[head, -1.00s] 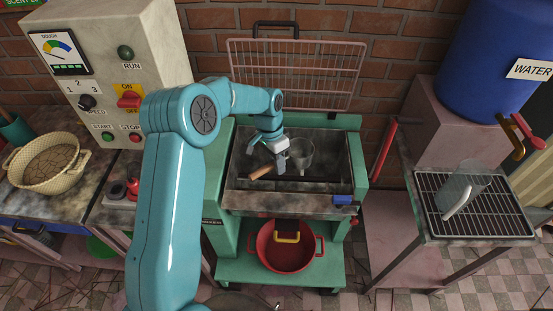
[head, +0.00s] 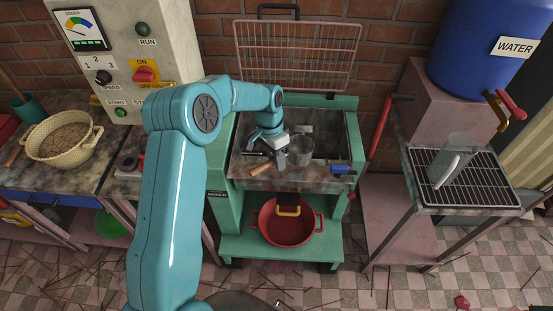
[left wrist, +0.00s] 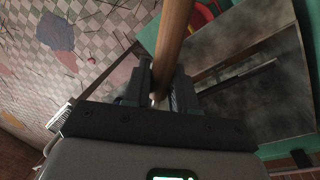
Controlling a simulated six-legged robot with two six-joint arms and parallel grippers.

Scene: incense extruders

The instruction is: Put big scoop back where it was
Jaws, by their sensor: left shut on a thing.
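The big scoop has a wooden handle (head: 258,168) and a grey metal cup (head: 300,149). My left gripper (head: 283,160) is shut on the handle, which also shows between the fingers in the left wrist view (left wrist: 172,42). The handle points to the front left, over the front ledge of the green-framed extruder bench (head: 222,190). The cup is just right of the gripper, over the dark tray (head: 328,125). I cannot tell whether the scoop touches the bench. My right gripper is not in view.
A wire rack (head: 298,55) stands behind the bench. A red pot (head: 286,228) sits on its lower shelf. A control box (head: 125,55) and a woven basket (head: 62,138) are at left. A clear jug (head: 452,160) stands on a grille (head: 480,185) at right, below a blue water barrel (head: 490,45).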

